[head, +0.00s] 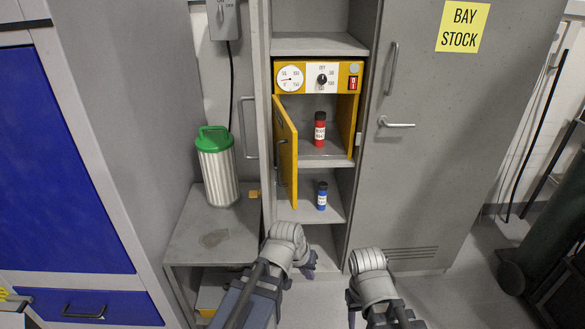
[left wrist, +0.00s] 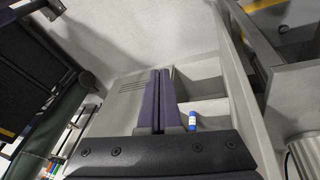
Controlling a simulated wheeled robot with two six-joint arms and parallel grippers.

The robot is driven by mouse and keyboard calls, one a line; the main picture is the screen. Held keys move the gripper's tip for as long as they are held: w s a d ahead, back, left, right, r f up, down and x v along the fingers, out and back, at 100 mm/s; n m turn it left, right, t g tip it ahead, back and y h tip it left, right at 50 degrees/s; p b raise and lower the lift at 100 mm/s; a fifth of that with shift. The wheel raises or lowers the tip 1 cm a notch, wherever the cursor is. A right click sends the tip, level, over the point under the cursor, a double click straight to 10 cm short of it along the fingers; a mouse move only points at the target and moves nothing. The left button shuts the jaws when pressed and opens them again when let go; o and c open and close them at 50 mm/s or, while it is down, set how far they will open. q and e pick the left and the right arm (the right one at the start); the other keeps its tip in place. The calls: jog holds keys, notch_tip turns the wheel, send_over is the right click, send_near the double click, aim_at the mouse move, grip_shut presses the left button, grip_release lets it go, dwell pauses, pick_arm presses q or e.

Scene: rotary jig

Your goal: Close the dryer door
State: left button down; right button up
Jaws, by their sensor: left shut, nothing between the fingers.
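The yellow dryer (head: 355,76) sits in the open grey cabinet, with a dial, a knob and a red switch on its front panel. Its yellow door (head: 287,155) is hinged on the left and stands wide open toward me. A red bottle (head: 320,130) stands upright inside the dryer. My left gripper (head: 311,264) is low in front of the cabinet, below the door and apart from it, mostly hidden by my wrist. In the left wrist view its purple fingers (left wrist: 158,100) are together and empty. My right wrist shows at lower right of centre, but its fingers do not show.
A blue bottle (head: 322,196) stands on the shelf below the dryer and shows in the left wrist view (left wrist: 193,121). A green-lidded canister (head: 218,172) stands on a side table (head: 190,243) at left. The cabinet's right door (head: 440,140) carries a Bay Stock sign.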

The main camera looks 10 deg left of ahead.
pick_arm(q)
jog(key=w+d+r+n+t+h, duration=0.25)
jog(key=w+r+n+t, duration=0.55)
jog(key=w+r+t, duration=0.5)
jog(key=w+a+r+n+t+y, duration=0.1)
jog(key=w+a+r+n+y, duration=0.15)
jog(key=a+n+y, duration=0.35)
jog(key=w+a+r+n+y, duration=0.1)
jog(key=a+r+n+y, duration=0.25)
jog(key=a+n, duration=0.35)
jog(key=x, duration=1)
jog(key=shift+r+b, duration=0.3)
jog(key=shift+b, duration=0.15)
